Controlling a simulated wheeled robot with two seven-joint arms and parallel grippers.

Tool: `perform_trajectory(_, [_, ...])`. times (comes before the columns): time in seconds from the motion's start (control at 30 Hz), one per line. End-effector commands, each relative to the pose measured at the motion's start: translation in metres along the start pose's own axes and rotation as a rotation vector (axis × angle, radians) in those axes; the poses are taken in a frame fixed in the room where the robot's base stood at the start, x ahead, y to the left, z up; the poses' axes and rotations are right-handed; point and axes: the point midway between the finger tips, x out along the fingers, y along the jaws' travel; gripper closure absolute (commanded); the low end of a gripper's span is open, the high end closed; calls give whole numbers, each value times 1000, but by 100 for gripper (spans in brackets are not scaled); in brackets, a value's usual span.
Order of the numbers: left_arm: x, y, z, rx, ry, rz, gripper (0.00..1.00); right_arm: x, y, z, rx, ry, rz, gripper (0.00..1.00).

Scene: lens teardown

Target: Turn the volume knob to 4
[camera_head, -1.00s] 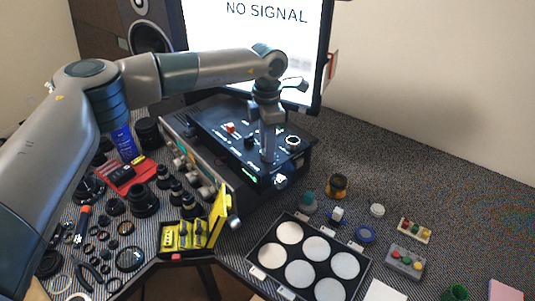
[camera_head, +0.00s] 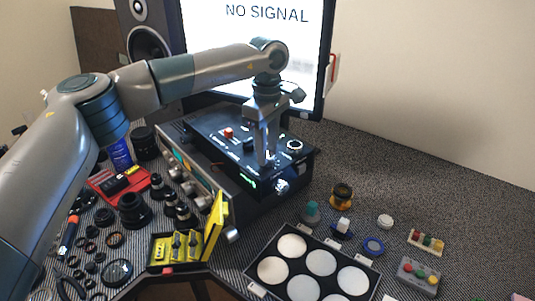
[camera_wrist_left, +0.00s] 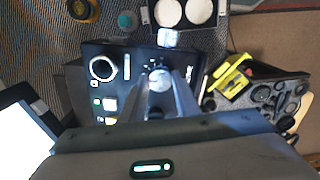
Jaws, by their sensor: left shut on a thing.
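The black control box (camera_head: 215,128) stands below the monitor, with small lit marks and buttons on its top panel. My left gripper (camera_head: 267,161) points down at the panel near its front right corner. In the left wrist view its two fingers (camera_wrist_left: 160,88) are closed around a round, pale-topped volume knob (camera_wrist_left: 160,78). The knob is mostly hidden by the fingers in the head view. The number it points to cannot be read. My right gripper is not in view.
A ringed round control (camera_head: 294,145) sits right of the gripper. The monitor (camera_head: 262,45) stands close behind. An open yellow case (camera_head: 178,250), lens parts and a tray of pale discs (camera_head: 320,262) crowd the front. The table right of the box is clearer.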

Motion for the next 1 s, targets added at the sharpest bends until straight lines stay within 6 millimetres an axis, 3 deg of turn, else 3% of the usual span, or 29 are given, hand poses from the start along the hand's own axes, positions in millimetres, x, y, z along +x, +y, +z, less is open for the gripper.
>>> perform_trajectory(0.5, [-1, 1, -1, 412, 1, 3, 93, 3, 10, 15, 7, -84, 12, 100])
perform_trajectory(1.0, [-2, 1, -1, 507, 2, 4, 93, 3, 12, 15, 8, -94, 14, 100])
